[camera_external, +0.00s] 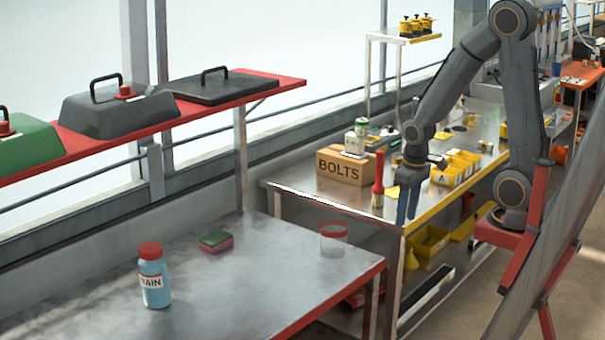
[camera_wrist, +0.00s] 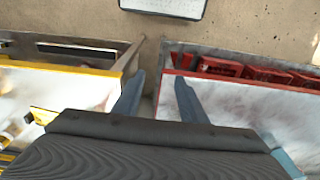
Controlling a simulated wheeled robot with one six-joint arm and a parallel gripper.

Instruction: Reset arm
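My arm is bent, with its elbow high at the top right of the external view. My gripper (camera_external: 408,204) points down at the near edge of the far steel table (camera_external: 300,187), close to its corner. In the wrist view my gripper (camera_wrist: 155,90) shows two blue-grey fingers set apart with nothing between them. The gap between the two tables and the floor show between and beyond the fingers.
A red-handled tool (camera_external: 378,180) stands just left of my gripper, near a BOLTS box (camera_external: 343,165) and yellow bins (camera_external: 455,168).

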